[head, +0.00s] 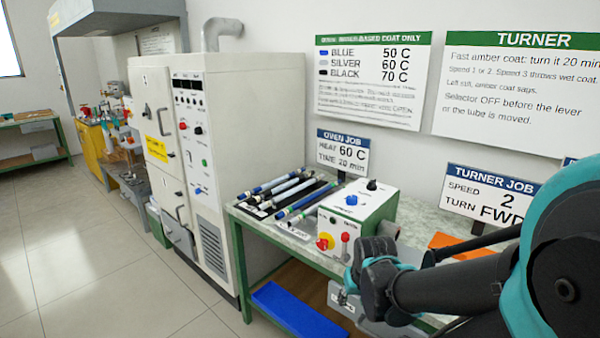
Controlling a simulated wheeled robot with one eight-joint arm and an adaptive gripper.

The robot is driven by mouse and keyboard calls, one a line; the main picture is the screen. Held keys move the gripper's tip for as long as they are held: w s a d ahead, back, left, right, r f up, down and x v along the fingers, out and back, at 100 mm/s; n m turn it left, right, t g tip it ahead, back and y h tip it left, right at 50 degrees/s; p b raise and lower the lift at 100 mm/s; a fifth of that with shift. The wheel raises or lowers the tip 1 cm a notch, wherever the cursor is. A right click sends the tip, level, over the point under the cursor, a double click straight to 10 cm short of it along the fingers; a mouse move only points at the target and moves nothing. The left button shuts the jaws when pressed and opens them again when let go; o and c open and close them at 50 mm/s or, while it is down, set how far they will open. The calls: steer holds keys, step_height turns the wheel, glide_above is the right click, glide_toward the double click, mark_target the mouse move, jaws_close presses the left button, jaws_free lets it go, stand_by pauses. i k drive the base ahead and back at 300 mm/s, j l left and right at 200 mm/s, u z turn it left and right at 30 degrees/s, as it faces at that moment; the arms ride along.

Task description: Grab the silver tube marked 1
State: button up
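Several tubes lie side by side on a dark rack on the bench, left of the control box. A silver tube (289,193) lies among them, between a blue tube (268,185) at the back left and another blue tube (307,199). A number on the silver tube is too small to read. My arm reaches in from the right, and its dark wrist (376,278) is in front of the control box, apart from the tubes. My gripper's fingers cannot be made out clearly, so I cannot tell whether they are open or shut.
The control box (362,213) with knobs and a red button stands right of the rack. A tall white oven (232,130) stands left of the bench (246,226). An orange item (458,241) lies behind my arm. A blue bin (298,310) is below. Floor at left is clear.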

mark_target(281, 196)
steer(key=i+j+z, duration=0.1)
steer(key=j, duration=0.3)
steer(key=i+j+z, duration=0.15)
steer(key=j, duration=0.25)
steer(key=i+j+z, duration=0.1)
steer(key=j, duration=0.35)
steer(key=j+z, duration=0.15)
steer(key=j, duration=0.25)
steer(key=i, duration=0.05)
